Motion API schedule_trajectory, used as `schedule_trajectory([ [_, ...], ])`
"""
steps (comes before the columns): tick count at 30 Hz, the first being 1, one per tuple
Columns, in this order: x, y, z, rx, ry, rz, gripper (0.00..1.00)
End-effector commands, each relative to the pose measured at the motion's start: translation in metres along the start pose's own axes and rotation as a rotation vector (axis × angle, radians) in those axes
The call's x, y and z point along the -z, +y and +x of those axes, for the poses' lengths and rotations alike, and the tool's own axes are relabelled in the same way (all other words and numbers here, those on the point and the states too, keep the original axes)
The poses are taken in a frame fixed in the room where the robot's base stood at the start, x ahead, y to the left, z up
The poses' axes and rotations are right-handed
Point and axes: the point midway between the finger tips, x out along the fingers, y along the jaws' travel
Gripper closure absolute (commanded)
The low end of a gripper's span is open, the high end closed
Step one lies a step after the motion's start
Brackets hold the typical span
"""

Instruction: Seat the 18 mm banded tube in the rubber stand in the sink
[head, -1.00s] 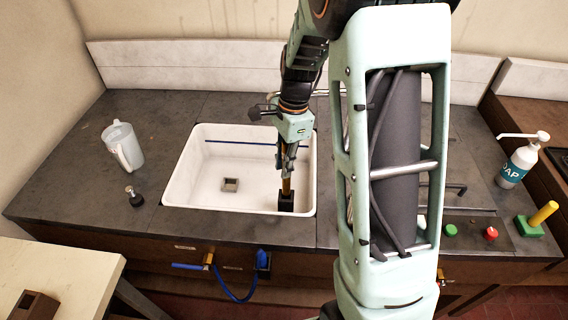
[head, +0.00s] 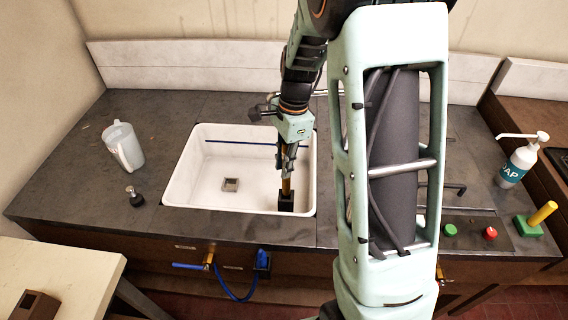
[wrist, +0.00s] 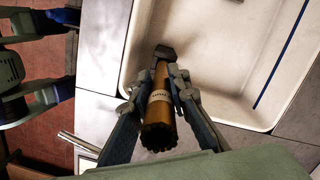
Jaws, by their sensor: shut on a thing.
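My gripper (head: 289,160) points down into the right part of the white sink (head: 185,185). It is shut on a brass-coloured tube (head: 287,185), which also shows in the wrist view (wrist: 161,112) with a pale band around it and a dark ridged near end. The tube stands about upright. Its lower end meets the black rubber stand (head: 286,204) on the sink floor, also seen in the wrist view (wrist: 165,53). I cannot tell how deep the tube sits in the stand. The gripper fingers (wrist: 156,92) lie on both sides of the tube.
A square drain (head: 230,184) is in the sink floor, and a blue line runs along the back wall. A clear jug (head: 122,146) and a small black-based item (head: 135,197) stand left. A soap bottle (head: 521,161) and a yellow peg in a green block (head: 541,217) stand right.

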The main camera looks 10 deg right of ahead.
Motion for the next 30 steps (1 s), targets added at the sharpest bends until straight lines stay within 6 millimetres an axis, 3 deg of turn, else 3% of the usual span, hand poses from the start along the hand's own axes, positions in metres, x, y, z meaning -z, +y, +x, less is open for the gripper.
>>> schedule_trajectory([
  [30, 0.003, 0.0, 0.023, -0.001, 0.0, 0.0, 1.0],
])
